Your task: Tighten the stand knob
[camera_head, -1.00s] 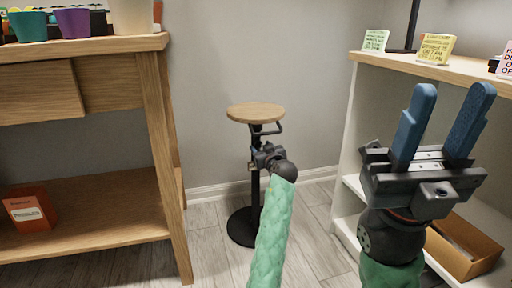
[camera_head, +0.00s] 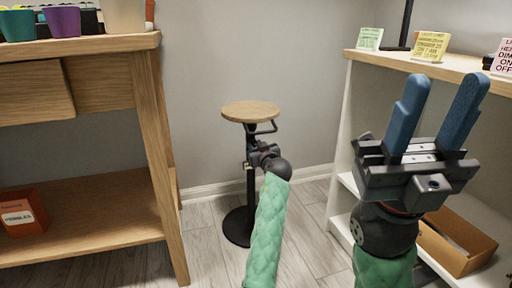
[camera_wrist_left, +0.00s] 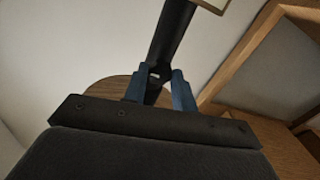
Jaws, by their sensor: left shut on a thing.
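The plant stand has a round wooden top (camera_head: 250,111), a thin black post (camera_head: 250,185) and a dark round base (camera_head: 238,228). It stands upright on the floor by the back wall. My left gripper (camera_head: 252,154) is at the post just below the top. In the left wrist view its blue fingers (camera_wrist_left: 158,84) are closed on a small dark part at the black post (camera_wrist_left: 172,35), apparently the stand knob, which the fingers mostly hide. My right gripper (camera_head: 440,88) is open and empty, its blue fingers pointing up, in front of the white shelf.
A wooden table (camera_head: 80,46) with pots stands at left; a labelled orange box (camera_head: 22,212) sits on its lower shelf. The white shelf unit (camera_head: 345,130) at right bears small cards (camera_head: 430,46) and a cardboard box (camera_head: 458,248) low down. Open floor lies between.

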